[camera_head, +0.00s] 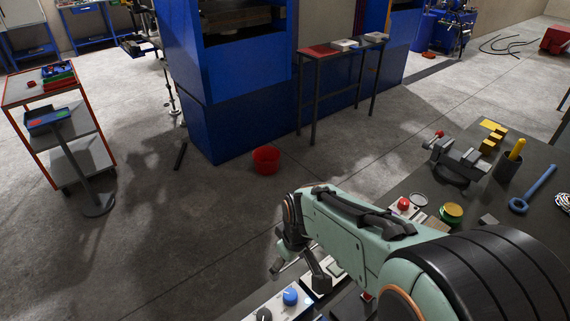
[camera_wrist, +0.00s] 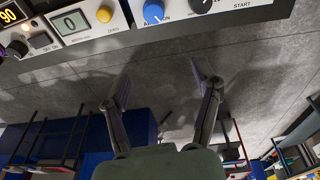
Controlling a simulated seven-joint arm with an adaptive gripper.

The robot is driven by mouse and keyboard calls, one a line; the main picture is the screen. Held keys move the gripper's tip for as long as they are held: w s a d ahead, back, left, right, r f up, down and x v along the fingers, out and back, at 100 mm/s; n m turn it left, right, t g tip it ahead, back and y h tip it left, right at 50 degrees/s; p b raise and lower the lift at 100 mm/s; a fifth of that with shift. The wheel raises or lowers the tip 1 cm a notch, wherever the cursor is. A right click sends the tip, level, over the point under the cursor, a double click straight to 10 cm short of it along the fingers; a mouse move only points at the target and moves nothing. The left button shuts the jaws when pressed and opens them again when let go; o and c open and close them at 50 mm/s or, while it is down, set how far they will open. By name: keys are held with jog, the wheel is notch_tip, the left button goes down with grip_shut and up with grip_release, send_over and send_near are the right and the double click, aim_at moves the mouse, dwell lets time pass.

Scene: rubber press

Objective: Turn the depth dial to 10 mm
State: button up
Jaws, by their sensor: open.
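A white control panel (camera_wrist: 75,45) crosses the top of the wrist view. The labels are too small to tell for sure which knob is the depth dial. In the head view the blue knob (camera_head: 290,297) and a black knob (camera_head: 264,314) show at the bottom edge; the rest is cut off or behind my arm. My gripper (camera_wrist: 160,90) is open and empty, its fingers apart from the knobs. It hangs close to the panel in the head view (camera_head: 298,274).
A dark bench (camera_head: 410,180) at right carries a vise (camera_head: 456,158), a blue wrench (camera_head: 533,189) and a red button (camera_head: 403,204). A red bucket (camera_head: 266,160) stands on the floor before the blue press (camera_head: 215,125).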

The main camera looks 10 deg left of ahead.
aim_at(264, 314)
jog(key=s+a+f, duration=0.1)
jog(key=f, duration=0.2)
jog(key=s+a+f+n+g, duration=0.1)
jog(key=a+f, duration=0.1)
jog(key=f, duration=0.1)
jog(key=s+a+f+n+g, duration=0.1)
jog(key=s+f, duration=0.1)
jog(key=shift+a+f+h, duration=0.3)
jog(key=shift+f+h, duration=0.1)
notch_tip(264, 314, down, 5)
jog(key=shift+s+r, duration=0.1)
jog(key=shift+s, duration=0.05)
jog(key=shift+a+f, duration=0.1)
jog(key=shift+f, duration=0.55)
jog(key=c, duration=1.2)
